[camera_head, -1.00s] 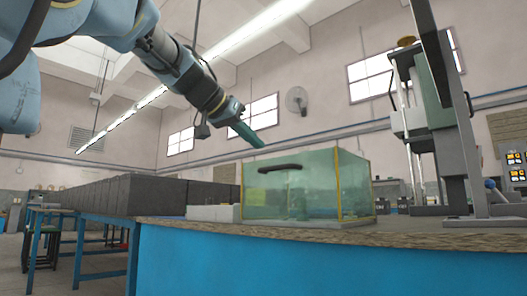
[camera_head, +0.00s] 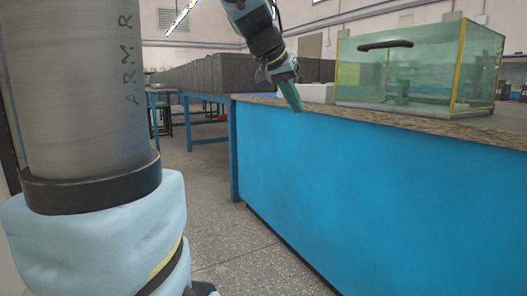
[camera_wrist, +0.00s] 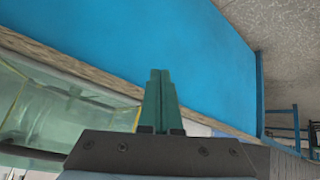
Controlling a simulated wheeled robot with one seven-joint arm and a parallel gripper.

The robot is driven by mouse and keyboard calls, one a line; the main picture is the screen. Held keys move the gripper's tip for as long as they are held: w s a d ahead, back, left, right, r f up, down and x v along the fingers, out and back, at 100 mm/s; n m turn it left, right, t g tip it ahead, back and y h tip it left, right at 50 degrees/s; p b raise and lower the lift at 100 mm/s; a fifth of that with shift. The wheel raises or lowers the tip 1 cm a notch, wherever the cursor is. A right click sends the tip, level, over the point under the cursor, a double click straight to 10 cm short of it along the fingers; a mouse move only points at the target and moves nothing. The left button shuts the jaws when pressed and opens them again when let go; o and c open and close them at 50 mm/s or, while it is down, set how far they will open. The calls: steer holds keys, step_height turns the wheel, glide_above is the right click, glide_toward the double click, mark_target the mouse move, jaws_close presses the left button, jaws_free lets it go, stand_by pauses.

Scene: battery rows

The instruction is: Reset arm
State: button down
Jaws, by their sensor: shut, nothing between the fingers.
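My gripper (camera_head: 291,97) is shut and empty, its green fingers pointing down in front of the blue bench's edge in the head view. In the wrist view its two green fingers (camera_wrist: 159,75) lie side by side with the bench's blue side panel behind them. My arm reaches in from the top of the head view, and a grey column of mine marked "ARM R" fills the left.
A glass box (camera_head: 400,75) with a dark handle stands on the bench (camera_head: 480,130), right of my gripper. A white block (camera_head: 317,92) sits beside it. Dark batteries (camera_head: 205,75) stand in a row behind. Speckled floor (camera_head: 215,190) is clear at lower middle.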

steer(key=s+a+f+n+g+y+p, duration=0.2)
steer(key=s+a+f+y+p, duration=0.15)
steer(key=s+a+f, duration=0.45)
steer(key=s+a+f+n+g+y+p, duration=0.2)
steer(key=s+a+f+p, duration=0.4)
steer(key=f, duration=0.5)
step_height(320, 180, up, 38)
steer(key=p, duration=3.6)
steer(key=shift+a, duration=0.2)
